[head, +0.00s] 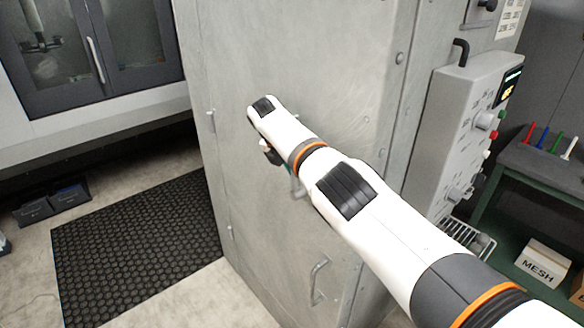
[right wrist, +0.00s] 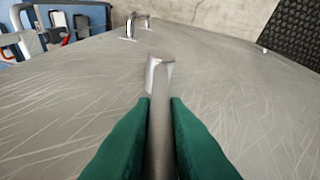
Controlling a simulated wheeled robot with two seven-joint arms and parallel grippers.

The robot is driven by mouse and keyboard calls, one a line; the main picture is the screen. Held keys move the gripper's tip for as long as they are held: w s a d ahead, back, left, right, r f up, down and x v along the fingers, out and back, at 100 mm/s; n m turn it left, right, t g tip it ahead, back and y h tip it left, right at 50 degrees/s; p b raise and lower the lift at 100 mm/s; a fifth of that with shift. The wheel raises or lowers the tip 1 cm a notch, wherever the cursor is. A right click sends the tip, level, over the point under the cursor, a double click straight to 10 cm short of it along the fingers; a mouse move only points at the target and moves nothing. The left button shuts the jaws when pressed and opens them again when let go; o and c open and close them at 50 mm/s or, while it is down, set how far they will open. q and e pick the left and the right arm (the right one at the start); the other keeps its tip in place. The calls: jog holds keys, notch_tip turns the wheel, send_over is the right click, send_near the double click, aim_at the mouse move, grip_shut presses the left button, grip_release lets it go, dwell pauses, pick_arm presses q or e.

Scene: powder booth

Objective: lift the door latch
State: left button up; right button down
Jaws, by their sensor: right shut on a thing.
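The door is a grey, scratched metal panel (head: 285,50) in the middle of the head view; its surface also fills much of the right wrist view (right wrist: 235,100). My right arm reaches across it from the lower right. In the right wrist view the two green fingers of my right gripper (right wrist: 160,110) are shut on a metal latch bar (right wrist: 160,75), one finger on each side. The bar's squared end sticks out past the fingertips. In the head view the arm hides most of the gripper and the latch. My left gripper is not in view.
A second handle (head: 318,280) is lower on the door. A grey control box (head: 465,130) stands at the right, beside a bench with coloured sticks (head: 545,137) and a MESH box (head: 543,262). A black mat (head: 135,245) lies on the floor at left.

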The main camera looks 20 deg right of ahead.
jog(key=c, duration=1.7)
grip_release()
jog(key=shift+o, duration=1.3)
jog(key=shift+w+f, duration=0.1)
jog(key=b+v, duration=0.1)
jog(key=v, duration=1.1)
